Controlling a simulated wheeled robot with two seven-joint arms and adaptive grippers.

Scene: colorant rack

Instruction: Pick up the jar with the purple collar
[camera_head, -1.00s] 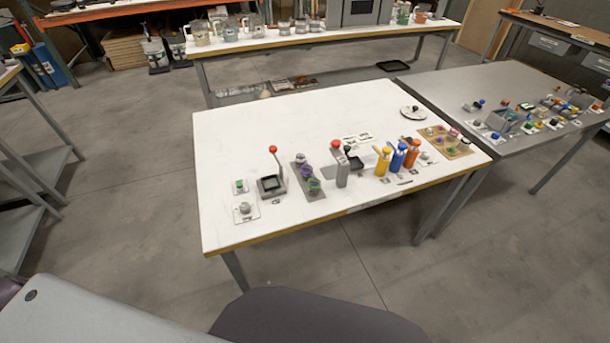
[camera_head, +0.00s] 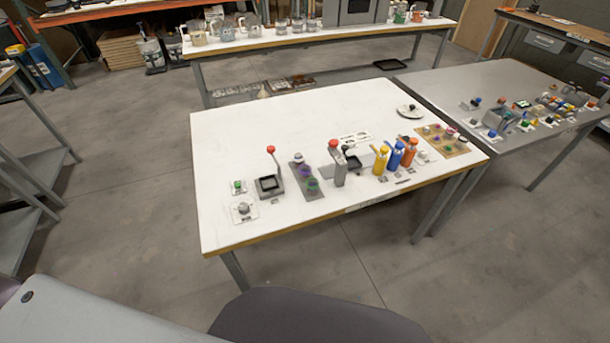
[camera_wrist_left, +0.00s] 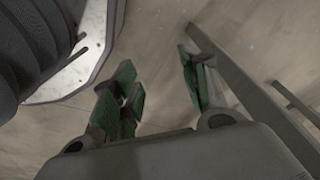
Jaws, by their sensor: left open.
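A grey rack (camera_head: 313,194) stands on the white-topped table, holding several small jars in a row. A jar with a purple collar (camera_head: 305,171) appears to sit in its middle, between a pale-topped jar (camera_head: 298,158) and a green one (camera_head: 312,184). These are small, so collar details are hard to tell. My left gripper (camera_wrist_left: 160,88) shows in the left wrist view with its green fingers apart and nothing between them, above bare floor. It is not seen in the head view, and no jar shows in the wrist view. My right gripper is in neither view.
A red-knobbed lever device (camera_head: 271,182) stands left of the rack, and another (camera_head: 338,166) close on its right. Yellow, blue and orange bottles (camera_head: 395,157) and a tan board (camera_head: 441,141) of small items stand farther right. The back left of the white tabletop (camera_head: 255,123) is clear.

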